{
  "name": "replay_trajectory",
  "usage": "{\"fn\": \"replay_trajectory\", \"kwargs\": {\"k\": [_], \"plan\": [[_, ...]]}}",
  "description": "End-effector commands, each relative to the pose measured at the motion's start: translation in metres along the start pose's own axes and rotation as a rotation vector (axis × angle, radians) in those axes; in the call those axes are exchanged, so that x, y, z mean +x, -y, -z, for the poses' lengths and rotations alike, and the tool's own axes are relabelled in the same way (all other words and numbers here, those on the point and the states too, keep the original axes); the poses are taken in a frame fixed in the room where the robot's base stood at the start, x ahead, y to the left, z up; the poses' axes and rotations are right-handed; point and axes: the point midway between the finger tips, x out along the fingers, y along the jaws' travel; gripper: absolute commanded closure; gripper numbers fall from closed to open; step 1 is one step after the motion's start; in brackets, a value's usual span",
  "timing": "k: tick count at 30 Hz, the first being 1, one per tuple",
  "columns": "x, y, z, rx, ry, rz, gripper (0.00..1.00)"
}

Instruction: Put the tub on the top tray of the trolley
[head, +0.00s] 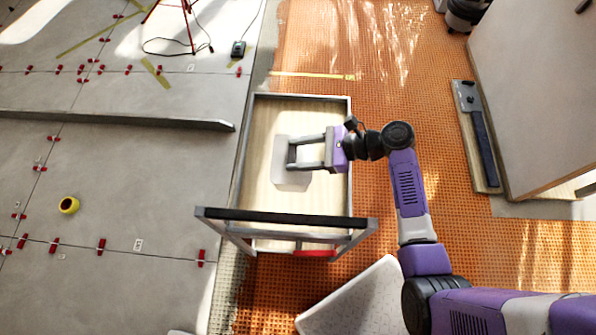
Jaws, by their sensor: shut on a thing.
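The tub (291,180) is a pale, whitish box over the wooden top tray (305,108) of the trolley, left of the tray's middle. My gripper (292,153) reaches in from the right and is shut on the tub. Its fingers cover part of the tub. From this high view I cannot tell whether the tub's base touches the tray or is a little above it. The trolley has a metal rim and a dark handle bar (285,216) at its near end.
A metal straightedge (130,121) points toward the trolley. Orange matting (400,70) lies right, with a levelling tool (477,120) beside a large panel (545,90). A white patterned tile (355,303) lies near.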

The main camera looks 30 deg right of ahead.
Motion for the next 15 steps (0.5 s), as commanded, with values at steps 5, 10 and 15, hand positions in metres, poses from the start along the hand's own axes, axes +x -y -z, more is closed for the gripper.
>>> {"fn": "replay_trajectory", "kwargs": {"k": [5, 10, 15], "plan": [[0.016, 0.001, 0.038, 0.002, 0.002, 0.0, 1.0], [0.028, 0.001, 0.067, 0.001, 0.002, 0.001, 1.0], [0.033, 0.002, 0.081, -0.002, 0.003, 0.002, 1.0]]}}
